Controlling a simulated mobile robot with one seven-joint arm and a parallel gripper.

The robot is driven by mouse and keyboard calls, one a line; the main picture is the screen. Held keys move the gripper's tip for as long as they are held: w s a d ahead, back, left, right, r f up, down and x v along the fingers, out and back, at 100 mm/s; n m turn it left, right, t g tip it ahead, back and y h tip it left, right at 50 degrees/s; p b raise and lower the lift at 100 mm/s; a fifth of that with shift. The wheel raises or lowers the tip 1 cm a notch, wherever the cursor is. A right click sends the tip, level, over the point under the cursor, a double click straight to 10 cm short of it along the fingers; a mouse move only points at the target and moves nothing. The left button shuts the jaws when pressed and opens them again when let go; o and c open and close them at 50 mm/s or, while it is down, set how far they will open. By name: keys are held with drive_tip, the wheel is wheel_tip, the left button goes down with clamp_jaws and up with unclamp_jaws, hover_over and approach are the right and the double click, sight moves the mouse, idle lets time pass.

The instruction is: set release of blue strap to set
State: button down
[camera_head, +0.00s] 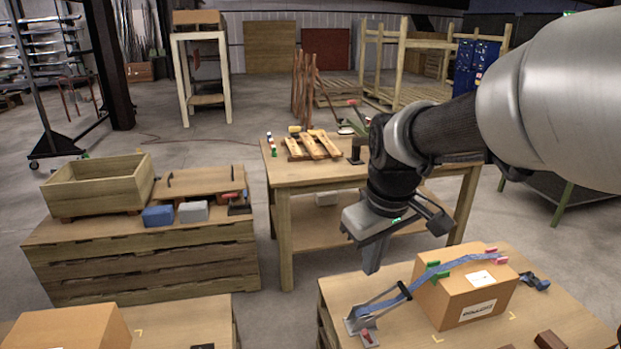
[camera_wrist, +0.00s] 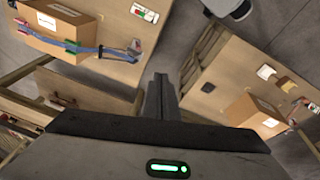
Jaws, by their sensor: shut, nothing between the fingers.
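A blue strap (camera_head: 455,265) runs over a cardboard box (camera_head: 460,305) on the wooden top at the lower right. Green and pink pieces sit at the box edges along it. At its left end is a grey metal release (camera_head: 372,310), tilted upward, with a small red part (camera_head: 368,338) near its foot. In the wrist view the strap (camera_wrist: 85,48) and the release (camera_wrist: 130,48) lie at the upper left. My gripper (camera_head: 372,262) is shut and empty, above and apart from the release; its fingers (camera_wrist: 160,90) point down. The release's exact setting is too small to tell.
A workbench (camera_head: 310,172) with small slatted pallets stands behind. A pallet stack (camera_head: 140,262) with a wooden crate (camera_head: 98,190) is at the left. Another cardboard box (camera_head: 70,328) is at the lower left. A floor gap separates the two front tops. A card (camera_wrist: 145,12) lies near the release.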

sight(368, 337)
drive_tip(key=w+a+f+n+h+b, duration=0.2)
drive_tip(key=w+f+n+b, duration=0.2)
drive_tip(key=f, duration=1.1)
drive_tip(key=w+a+f+n+g+h+b, duration=0.1)
drive_tip(key=w+f+n+b, duration=0.4)
drive_tip(key=f, duration=1)
drive_tip(key=w+a+f+n+h+b, duration=0.3)
drive_tip(key=w+f, duration=0.7)
drive_tip(key=f, duration=0.5)
drive_tip(key=n+h+b, duration=0.1)
drive_tip(key=n+b, duration=0.1)
drive_tip(key=shift+n+h, duration=0.3)
drive_tip(key=shift+n, duration=0.1)
drive_tip(key=d+f+b, duration=0.1)
drive_tip(key=d+f, duration=0.1)
drive_tip(key=d, duration=0.1)
drive_tip(key=w+d+f+b, duration=0.1)
drive_tip(key=d+f, duration=0.1)
drive_tip(key=d, duration=0.1)
drive_tip(key=d+f+b, duration=0.1)
drive_tip(key=d+f, duration=0.1)
drive_tip(key=d, duration=0.1)
drive_tip(key=shift+w+f, duration=0.3)
drive_tip(key=shift+w+d+r, duration=0.1)
drive_tip(key=shift+d+r, duration=0.15)
drive_tip(key=shift+d, duration=0.2)
